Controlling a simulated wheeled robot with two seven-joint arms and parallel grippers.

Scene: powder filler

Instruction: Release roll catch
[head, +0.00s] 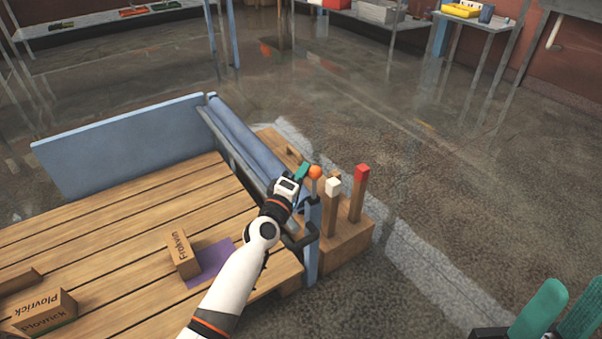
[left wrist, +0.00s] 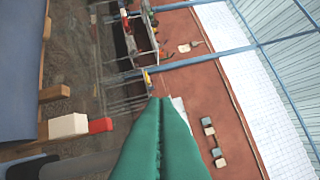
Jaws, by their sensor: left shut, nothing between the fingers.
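My left gripper (head: 302,171) is shut and empty, its teal fingers beside an orange ball knob (head: 315,172) on top of a blue post (head: 312,235). I cannot tell whether they touch. The shut fingers (left wrist: 160,110) fill the lower middle of the left wrist view. A white-tipped lever (head: 333,187) and a red-tipped lever (head: 361,173) stand upright to the right of the knob. Both tips also show in the left wrist view, white (left wrist: 68,126) and red (left wrist: 100,125). A long blue roll (head: 243,130) runs behind the gripper. My right gripper (head: 558,315) is open at the bottom right.
The levers stand on a wooden block (head: 350,240). Open floor (head: 480,190) lies to the right; shelves stand behind.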

